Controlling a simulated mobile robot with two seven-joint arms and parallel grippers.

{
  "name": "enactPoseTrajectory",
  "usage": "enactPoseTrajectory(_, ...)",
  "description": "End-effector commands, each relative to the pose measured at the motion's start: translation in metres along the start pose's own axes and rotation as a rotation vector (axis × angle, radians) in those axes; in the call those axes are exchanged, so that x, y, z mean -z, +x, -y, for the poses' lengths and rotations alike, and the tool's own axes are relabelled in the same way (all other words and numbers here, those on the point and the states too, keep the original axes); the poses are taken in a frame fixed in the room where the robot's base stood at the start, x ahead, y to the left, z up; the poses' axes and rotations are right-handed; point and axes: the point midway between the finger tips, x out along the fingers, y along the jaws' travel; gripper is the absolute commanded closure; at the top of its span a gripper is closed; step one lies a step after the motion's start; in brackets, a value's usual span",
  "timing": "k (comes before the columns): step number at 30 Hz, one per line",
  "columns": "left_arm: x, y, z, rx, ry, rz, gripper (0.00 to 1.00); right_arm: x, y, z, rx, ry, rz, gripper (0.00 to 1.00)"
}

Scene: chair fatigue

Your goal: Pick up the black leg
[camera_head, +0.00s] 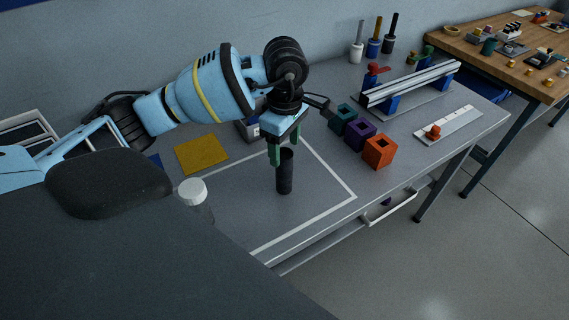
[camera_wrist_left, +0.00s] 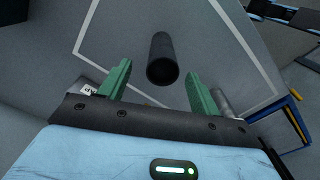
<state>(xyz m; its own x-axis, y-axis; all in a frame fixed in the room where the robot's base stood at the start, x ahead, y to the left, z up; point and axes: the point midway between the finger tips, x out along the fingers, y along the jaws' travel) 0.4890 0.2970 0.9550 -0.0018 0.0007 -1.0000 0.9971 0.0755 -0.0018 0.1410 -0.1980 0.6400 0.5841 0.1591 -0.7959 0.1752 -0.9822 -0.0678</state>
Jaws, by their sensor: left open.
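The black leg (camera_head: 285,172) is a dark hollow cylinder standing upright on the grey table inside a white outlined area. In the left wrist view the black leg (camera_wrist_left: 162,60) shows its open top end between and just beyond the green fingers. My left gripper (camera_head: 284,146) is open above and around the top of the leg, pointing down. In the left wrist view my left gripper (camera_wrist_left: 160,88) has a wide gap between its fingers, with clear space on both sides of the leg. My right gripper is not in view.
Teal (camera_head: 342,119), purple (camera_head: 360,136) and orange (camera_head: 379,152) square blocks stand right of the gripper. A yellow square (camera_head: 201,154) lies to the left. A white-capped container (camera_head: 195,195) stands at the near left. A metal rail fixture (camera_head: 411,84) is farther back.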

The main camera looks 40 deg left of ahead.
Motion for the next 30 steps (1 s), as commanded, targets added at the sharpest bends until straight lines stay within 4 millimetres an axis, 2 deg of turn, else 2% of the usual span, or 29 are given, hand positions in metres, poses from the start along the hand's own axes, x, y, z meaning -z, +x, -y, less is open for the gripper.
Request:
enactPoseTrajectory(4,0.0,0.006,0.001,0.001,0.0,0.001,0.37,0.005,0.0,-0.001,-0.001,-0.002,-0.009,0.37)
enactPoseTrajectory(14,0.0,0.048,0.004,0.0,0.0,0.0,0.37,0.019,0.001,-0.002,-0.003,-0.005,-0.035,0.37)
enactPoseTrajectory(23,0.0,0.051,0.003,-0.002,0.001,0.0,0.37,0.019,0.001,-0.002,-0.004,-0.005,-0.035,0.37)
enactPoseTrajectory(30,0.0,0.051,0.003,-0.002,0.001,0.0,0.68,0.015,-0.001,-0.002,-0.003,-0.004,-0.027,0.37)
